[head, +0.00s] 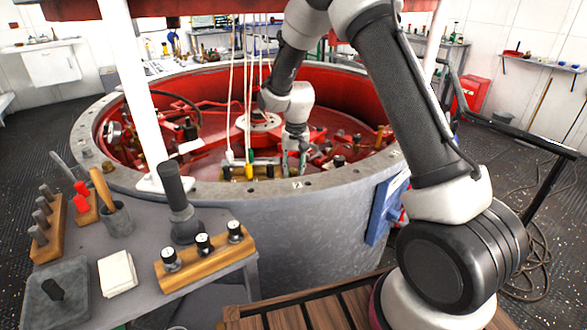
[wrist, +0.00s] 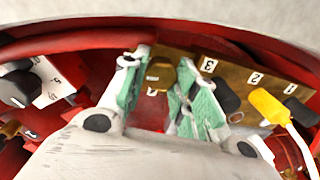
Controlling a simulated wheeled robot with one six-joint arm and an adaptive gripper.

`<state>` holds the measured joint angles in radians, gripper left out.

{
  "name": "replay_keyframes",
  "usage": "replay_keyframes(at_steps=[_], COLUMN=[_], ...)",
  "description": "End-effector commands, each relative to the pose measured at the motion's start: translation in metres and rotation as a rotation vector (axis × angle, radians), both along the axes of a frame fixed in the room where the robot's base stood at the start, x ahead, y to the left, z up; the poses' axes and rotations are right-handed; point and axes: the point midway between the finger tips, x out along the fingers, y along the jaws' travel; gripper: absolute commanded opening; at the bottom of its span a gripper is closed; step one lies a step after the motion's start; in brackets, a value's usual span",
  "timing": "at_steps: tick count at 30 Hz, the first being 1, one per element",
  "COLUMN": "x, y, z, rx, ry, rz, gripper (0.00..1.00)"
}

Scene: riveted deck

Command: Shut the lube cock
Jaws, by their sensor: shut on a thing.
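My gripper (wrist: 160,88) reaches down inside the red-lined round well. Its two green-padded fingers stand on either side of a brass block-like piece (wrist: 161,74), which I take to be the lube cock, and are shut on it. The exact contact and the position of the cock's handle are hard to tell. In the head view my gripper (head: 293,162) is at the near inner wall, and the cock is too small to make out.
Right of my gripper, a brass plate (wrist: 207,66) numbered 1 to 3 carries black plugs and a yellow plug (wrist: 268,105) with a white cable. Several white cords hang in the well. A white post (head: 128,80) and the thick grey rim (head: 240,200) stand close by.

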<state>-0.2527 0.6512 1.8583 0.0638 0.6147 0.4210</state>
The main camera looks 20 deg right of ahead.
Motion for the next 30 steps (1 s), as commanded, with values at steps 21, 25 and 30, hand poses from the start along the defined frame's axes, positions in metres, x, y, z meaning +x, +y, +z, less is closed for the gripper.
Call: replay_keyframes(at_steps=[21,25,30], x=[0.0008,0.0008,0.0007], y=[-0.0003,-0.0003,-0.0003], z=[0.0007,0.0008,0.0006], rx=[0.000,0.000,0.000], ry=[-0.003,-0.003,-0.002], rz=[-0.146,-0.146,-0.145], gripper=[0.05,0.05,0.51])
